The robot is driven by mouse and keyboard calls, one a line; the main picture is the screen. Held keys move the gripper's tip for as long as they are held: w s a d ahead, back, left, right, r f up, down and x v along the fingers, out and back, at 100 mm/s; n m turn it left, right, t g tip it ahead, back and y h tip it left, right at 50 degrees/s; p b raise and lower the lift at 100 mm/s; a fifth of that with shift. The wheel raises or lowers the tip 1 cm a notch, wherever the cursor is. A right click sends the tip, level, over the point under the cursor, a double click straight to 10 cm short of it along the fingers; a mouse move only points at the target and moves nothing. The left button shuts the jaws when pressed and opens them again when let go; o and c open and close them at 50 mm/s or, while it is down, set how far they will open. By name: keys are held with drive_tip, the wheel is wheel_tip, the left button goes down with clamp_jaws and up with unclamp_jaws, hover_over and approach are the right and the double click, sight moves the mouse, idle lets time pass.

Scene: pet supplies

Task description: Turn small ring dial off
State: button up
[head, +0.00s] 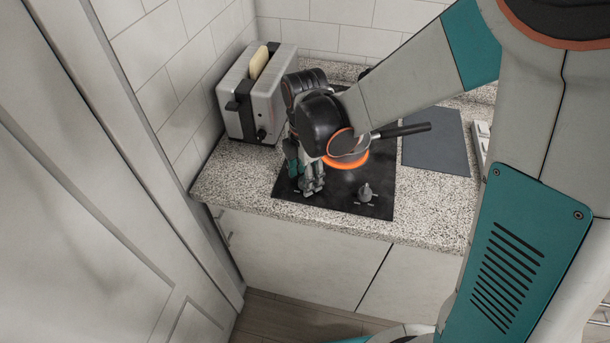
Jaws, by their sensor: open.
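A black cooktop (346,205) is set in the speckled counter. An orange-glowing ring (357,163) shows at its back, partly covered by a pan (385,133) whose handle points right. One dark grey dial (366,192) stands at the cooktop's front right; I cannot tell whether it is the small ring's. My gripper (309,191) points down over the front left of the cooktop, left of that dial and apart from it. Its fingers are open. The gripper and wrist hide the cooktop's left part, so any dial there is hidden, and contact cannot be told.
A toaster (252,105) with bread (259,62) stands at the back left against the tiled wall. A dark board (436,140) lies right of the cooktop. Bare counter (235,172) shows on the left. A tall pale panel (95,180) rises at the far left.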

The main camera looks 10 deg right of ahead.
drive_tip(key=shift+s+r, duration=0.1)
drive_tip(key=shift+r, duration=3.45)
drive_tip(key=shift+s+d+r+m, duration=0.1)
drive_tip(key=shift+d+r+m, duration=0.15)
drive_tip(key=shift+m, duration=0.05)
drive_tip(key=s+d+r+m+t, duration=0.3)
drive_tip(key=s+d+m, duration=0.3)
drive_tip(key=m, duration=0.5)
drive_tip(key=s+d+r+m+t, duration=0.4)
drive_tip(key=s+d+r+m, duration=0.1)
drive_tip(key=m, duration=0.6)
drive_tip(key=s+d, duration=0.1)
drive_tip(key=d, duration=0.1)
drive_tip(key=shift+s+d+r+m, duration=0.3)
drive_tip(key=shift+s+d, duration=0.05)
drive_tip(key=shift+d, duration=0.05)
